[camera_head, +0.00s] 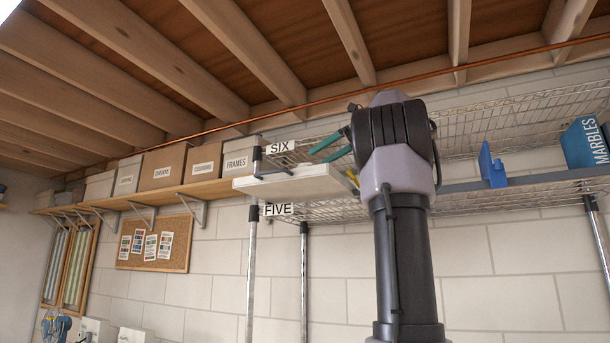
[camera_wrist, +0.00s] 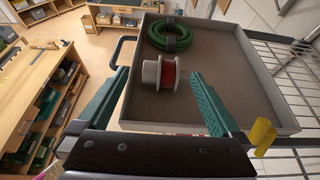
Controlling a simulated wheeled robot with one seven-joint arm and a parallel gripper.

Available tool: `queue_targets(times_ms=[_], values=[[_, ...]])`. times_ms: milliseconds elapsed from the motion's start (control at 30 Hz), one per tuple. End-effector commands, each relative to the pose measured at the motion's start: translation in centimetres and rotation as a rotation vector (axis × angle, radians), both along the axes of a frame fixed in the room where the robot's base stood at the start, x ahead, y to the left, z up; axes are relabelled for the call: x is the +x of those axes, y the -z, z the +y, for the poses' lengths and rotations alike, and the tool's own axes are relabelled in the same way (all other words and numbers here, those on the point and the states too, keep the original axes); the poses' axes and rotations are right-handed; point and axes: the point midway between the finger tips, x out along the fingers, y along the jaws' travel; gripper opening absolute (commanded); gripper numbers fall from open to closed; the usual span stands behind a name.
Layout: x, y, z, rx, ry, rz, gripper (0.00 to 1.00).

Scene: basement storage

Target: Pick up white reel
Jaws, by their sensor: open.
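The white reel (camera_wrist: 151,72), with red wound material on its right part, lies in a shallow light-walled tray (camera_wrist: 270,72) in the wrist view. My gripper (camera_wrist: 158,78) is open, with its two green fingers to either side of the reel in the picture. The reel appears between the fingertips and slightly beyond them; I cannot tell any contact. In the head view my gripper (camera_head: 328,146) is above the tray (camera_head: 290,186) on the wire shelf, and the tray's wall hides the reel.
A green coil (camera_wrist: 168,36) lies in the tray just beyond the reel. A yellow cylinder (camera_wrist: 262,136) is outside the tray's near right corner. A blue item (camera_head: 492,166) and a blue MARBLES box (camera_head: 584,146) stand on the shelf to the right. Ceiling joists are overhead.

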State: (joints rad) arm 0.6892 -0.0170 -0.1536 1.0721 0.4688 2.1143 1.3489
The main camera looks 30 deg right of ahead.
Motion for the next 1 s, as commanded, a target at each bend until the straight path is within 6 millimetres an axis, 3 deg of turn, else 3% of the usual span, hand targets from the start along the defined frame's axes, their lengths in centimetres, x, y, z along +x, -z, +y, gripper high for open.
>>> queue_targets(times_ms=[500,767,1000], values=[[4.3,2.4,3.1,0.0,-0.001,-0.001,1.0],[4.5,2.5,3.3,-0.001,0.001,-0.001,1.0],[4.5,2.5,3.2,-0.001,0.001,-0.001,0.16]])
